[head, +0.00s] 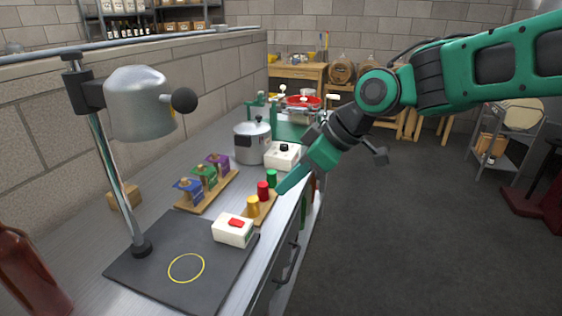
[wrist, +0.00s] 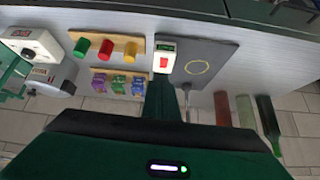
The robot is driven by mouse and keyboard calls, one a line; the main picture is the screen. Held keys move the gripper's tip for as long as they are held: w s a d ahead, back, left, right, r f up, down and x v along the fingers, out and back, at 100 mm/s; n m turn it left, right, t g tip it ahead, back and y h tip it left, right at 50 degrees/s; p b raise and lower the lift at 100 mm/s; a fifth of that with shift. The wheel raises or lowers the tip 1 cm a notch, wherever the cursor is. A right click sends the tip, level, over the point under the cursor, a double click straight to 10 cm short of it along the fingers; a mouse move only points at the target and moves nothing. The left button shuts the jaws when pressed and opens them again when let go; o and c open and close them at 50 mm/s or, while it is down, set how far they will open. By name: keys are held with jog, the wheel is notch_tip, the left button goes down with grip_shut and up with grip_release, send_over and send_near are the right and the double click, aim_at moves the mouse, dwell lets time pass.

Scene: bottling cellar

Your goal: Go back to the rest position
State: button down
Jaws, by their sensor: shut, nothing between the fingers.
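My green gripper (head: 281,190) is shut and empty. In the head view it points down and left over the counter's front edge, close to the row of coloured pegs; I cannot tell its exact height above them. In the wrist view its shut fingers (wrist: 160,98) reach up from the dark palm towards the white switch box. My arm comes in from the upper right, over the floor. No object marks a rest position in these views.
A board holds yellow, red (head: 263,190) and green pegs. Behind are a second rack (head: 207,193), a pot (head: 252,143) and a white dial box (head: 282,156). A red-switch box (head: 233,230) and lamp (head: 140,103) stand on a dark mat (head: 150,262).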

jog(key=s+d+f+m+h, duration=0.25)
jog(key=d+m, duration=0.25)
jog(key=d, duration=0.7)
jog(key=s+d+f+m+h, duration=0.1)
jog(key=d+f+m+h, duration=0.2)
jog(key=d, duration=0.9)
jog(key=s+d+f+m+g+h, duration=0.1)
jog(key=s+d+f+m, duration=0.3)
jog(key=s+d+m, duration=0.8)
jog(key=s+d+g, duration=0.1)
jog(key=s+d, duration=0.2)
jog(key=s, duration=0.3)
jog(key=shift+s+d+f+g, duration=0.15)
jog(key=shift+s+d+g, duration=0.1)
jog(key=shift+s+g, duration=0.15)
jog(key=shift+w+f+h, duration=0.25)
jog(key=shift+w, duration=0.4)
